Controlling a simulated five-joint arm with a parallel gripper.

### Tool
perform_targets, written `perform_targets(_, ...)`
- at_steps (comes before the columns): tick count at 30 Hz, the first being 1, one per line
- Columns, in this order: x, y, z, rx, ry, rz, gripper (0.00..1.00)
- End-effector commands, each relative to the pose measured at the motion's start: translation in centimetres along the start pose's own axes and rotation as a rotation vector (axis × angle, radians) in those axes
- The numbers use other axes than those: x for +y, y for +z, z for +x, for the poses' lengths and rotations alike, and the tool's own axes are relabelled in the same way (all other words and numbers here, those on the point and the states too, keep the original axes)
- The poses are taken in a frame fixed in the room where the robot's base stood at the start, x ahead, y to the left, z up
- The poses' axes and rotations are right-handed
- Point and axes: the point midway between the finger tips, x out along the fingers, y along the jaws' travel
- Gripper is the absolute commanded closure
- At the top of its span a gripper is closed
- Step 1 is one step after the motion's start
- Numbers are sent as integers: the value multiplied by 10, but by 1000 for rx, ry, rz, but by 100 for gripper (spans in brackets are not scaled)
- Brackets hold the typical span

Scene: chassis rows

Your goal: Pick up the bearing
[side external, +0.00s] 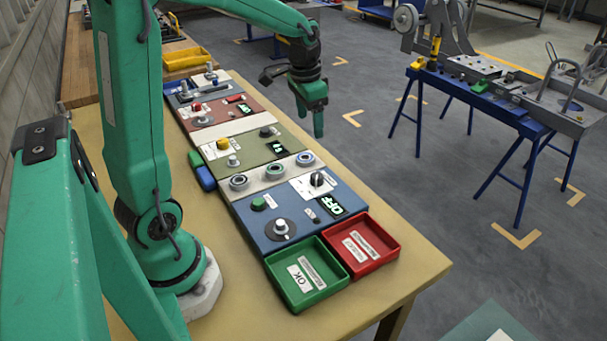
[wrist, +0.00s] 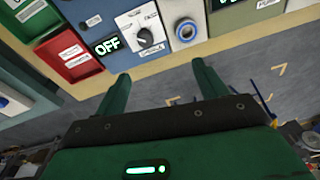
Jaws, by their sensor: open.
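Three ring-shaped bearings sit in a row on a pale strip between the olive and blue panels: a left one (side external: 239,182), a middle one (side external: 275,171) and a right one (side external: 305,159). One bearing with a blue ring (wrist: 185,29) shows near the top of the wrist view; I cannot tell which of the three could be meant. My gripper (side external: 311,118) is raised above the panels, toward their far edge, apart from the bearings. In the wrist view its jaws (wrist: 160,78) are open, with nothing between them.
The blue panel (side external: 340,192) carries a dial, a green button and an "OFF" display. A green tray (side external: 270,272) and a red tray (side external: 387,232) stand at its near end. The olive panel (side external: 255,152) has raised knobs. Bare tabletop (side external: 400,285) borders the trays.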

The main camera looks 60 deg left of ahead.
Motion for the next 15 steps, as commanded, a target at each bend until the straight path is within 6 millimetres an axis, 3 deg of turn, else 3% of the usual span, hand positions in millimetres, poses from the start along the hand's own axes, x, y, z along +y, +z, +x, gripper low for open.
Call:
perform_targets(9,-50,-14,57,-90,41,31,28)
perform_targets(15,-66,-16,78,-115,58,45,28)
